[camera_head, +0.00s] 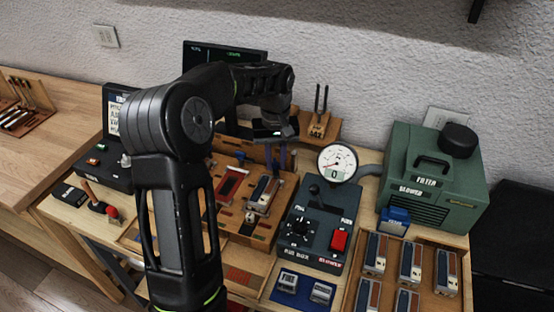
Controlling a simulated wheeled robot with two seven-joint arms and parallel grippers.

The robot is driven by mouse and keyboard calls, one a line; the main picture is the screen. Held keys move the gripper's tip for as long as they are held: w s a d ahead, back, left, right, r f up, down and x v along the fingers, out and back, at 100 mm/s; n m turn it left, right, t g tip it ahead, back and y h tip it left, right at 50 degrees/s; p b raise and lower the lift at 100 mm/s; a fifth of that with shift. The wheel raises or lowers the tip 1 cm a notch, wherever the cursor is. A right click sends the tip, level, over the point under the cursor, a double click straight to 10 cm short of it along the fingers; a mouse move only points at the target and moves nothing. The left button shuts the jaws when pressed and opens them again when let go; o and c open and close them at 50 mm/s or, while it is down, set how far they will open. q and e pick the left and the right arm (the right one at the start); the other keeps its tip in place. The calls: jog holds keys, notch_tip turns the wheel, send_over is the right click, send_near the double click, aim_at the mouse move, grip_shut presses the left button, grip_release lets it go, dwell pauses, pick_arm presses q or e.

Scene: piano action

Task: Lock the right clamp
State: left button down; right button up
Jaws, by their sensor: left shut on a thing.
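My left arm rises from the bottom and bends over to the right. Its gripper (282,157) points down at the back right of a wooden fixture (228,223). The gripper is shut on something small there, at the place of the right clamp. The clamp is mostly hidden by the fingers and wrist, so its lever position cannot be told. The fixture holds a red piece (229,184) and a grey and brown block (264,192) in front of the gripper. My arm hides the fixture's left part. My right gripper is not in view.
A dark control box (317,246) with a lever, a red switch and a round gauge (337,162) stands right of the fixture. A green blower (433,183) is behind it. A tray of several blocks (389,283) is at front right. A monitor (225,52) stands behind.

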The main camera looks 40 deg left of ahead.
pick_arm(q)
jog(key=m, duration=0.5)
jog(key=shift+s+a, duration=0.15)
jog(key=shift+a, duration=0.1)
dwell(0.4)
jog(key=c, duration=1.3)
grip_release()
jog(key=shift+r, duration=3.9)
